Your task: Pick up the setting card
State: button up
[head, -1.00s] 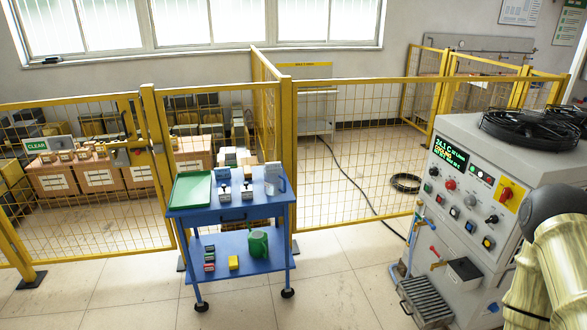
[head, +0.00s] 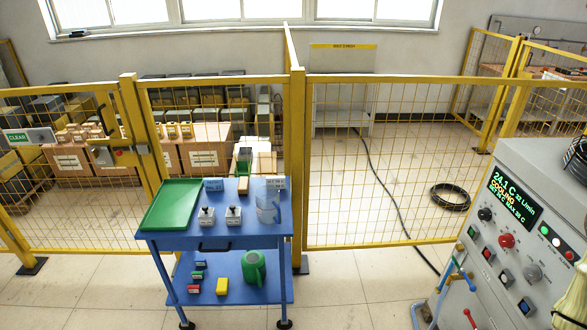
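A blue two-level cart (head: 215,240) stands in front of the yellow mesh fence. On its top at the back are a small blue card-like piece (head: 213,184) and, at the right, a small pale label-like piece (head: 275,183) beside a clear bluish container (head: 267,208). I cannot read either piece, so I cannot tell which is the setting card. My gripper is out of view; only a part of my arm shows at the right edge.
The cart top also holds a green tray (head: 172,205) and two white blocks with black knobs (head: 206,216).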

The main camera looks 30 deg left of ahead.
aim_at(280, 182)
jog(key=i, duration=1.8)
jog(key=u, duration=2.25)
